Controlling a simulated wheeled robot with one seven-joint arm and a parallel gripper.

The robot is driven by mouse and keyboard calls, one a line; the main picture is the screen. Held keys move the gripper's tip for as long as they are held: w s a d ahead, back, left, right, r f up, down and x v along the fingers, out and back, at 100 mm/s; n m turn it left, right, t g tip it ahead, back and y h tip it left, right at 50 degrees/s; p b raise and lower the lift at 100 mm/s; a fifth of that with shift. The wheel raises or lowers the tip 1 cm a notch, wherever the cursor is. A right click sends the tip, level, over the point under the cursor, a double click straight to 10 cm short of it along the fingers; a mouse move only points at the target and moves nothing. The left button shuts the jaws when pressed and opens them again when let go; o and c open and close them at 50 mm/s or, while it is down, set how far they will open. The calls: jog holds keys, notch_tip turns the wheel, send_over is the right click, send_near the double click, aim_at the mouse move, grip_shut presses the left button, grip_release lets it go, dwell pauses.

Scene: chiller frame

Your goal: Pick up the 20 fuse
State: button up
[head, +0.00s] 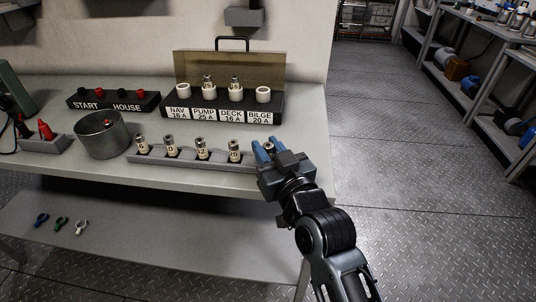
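A grey rack (185,161) near the front edge of the bench holds a row of upright fuses with metal caps and pale labelled bodies. One fuse (234,151) left of my gripper has a label that seems to read 20, but the print is too small to be sure. Another fuse (201,149) seems to read 12. My gripper (268,150) has blue fingers and is at the rack's right end. Its fingers look apart, with the metal top of the end fuse (270,145) showing between them. The gripper hides that fuse's body and label.
Behind the rack, a black fuse panel (222,105) has sockets labelled NAV, PUMP, DECK and BILGE, and an open lid. PUMP and DECK hold fuses. A round metal tin (101,135) stands left of the rack. A START HOUSE block (113,102) is farther back. Clips (61,223) lie on the lower shelf.

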grip_shut()
jog(key=shift+r, duration=0.1)
